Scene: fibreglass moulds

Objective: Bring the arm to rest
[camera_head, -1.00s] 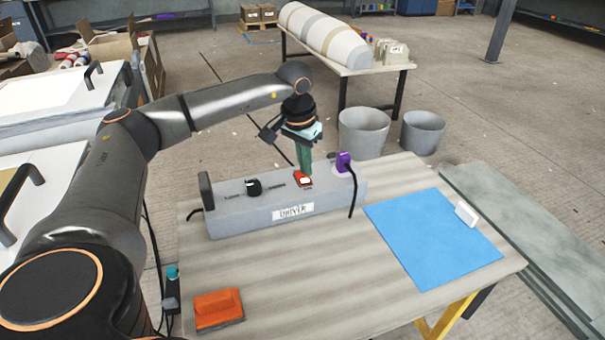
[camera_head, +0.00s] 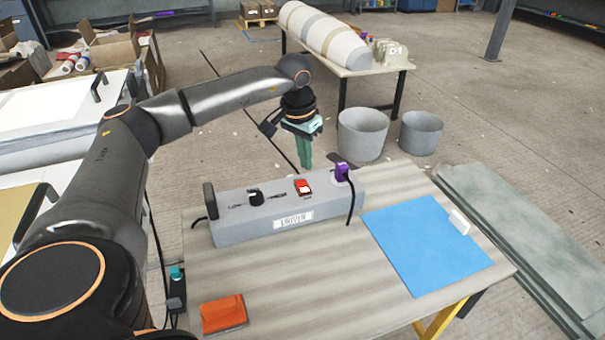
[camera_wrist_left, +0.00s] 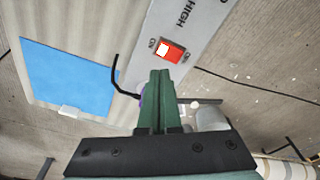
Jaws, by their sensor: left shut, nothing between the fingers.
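My left gripper (camera_head: 304,156) is shut and empty, with its green fingers pointing down. In the head view it appears just behind and above the grey driver box (camera_head: 235,228), apart from it. In the left wrist view the closed fingertips (camera_wrist_left: 161,75) show close to the box's red rocker switch (camera_wrist_left: 172,51) in the picture, with a visible gap in the head view. The red switch (camera_head: 303,187) sits on the box's top, beside a black knob (camera_head: 254,196). A purple plug (camera_head: 342,172) with a black cable stands at the box's right end. My right gripper does not show.
The box stands on a wooden table (camera_head: 300,290) with a blue mat (camera_head: 425,245), a white block (camera_head: 459,222) and an orange block (camera_head: 223,314). Two grey bins (camera_head: 362,134) stand on the floor behind. Green-grey boards (camera_head: 530,240) lie at the right.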

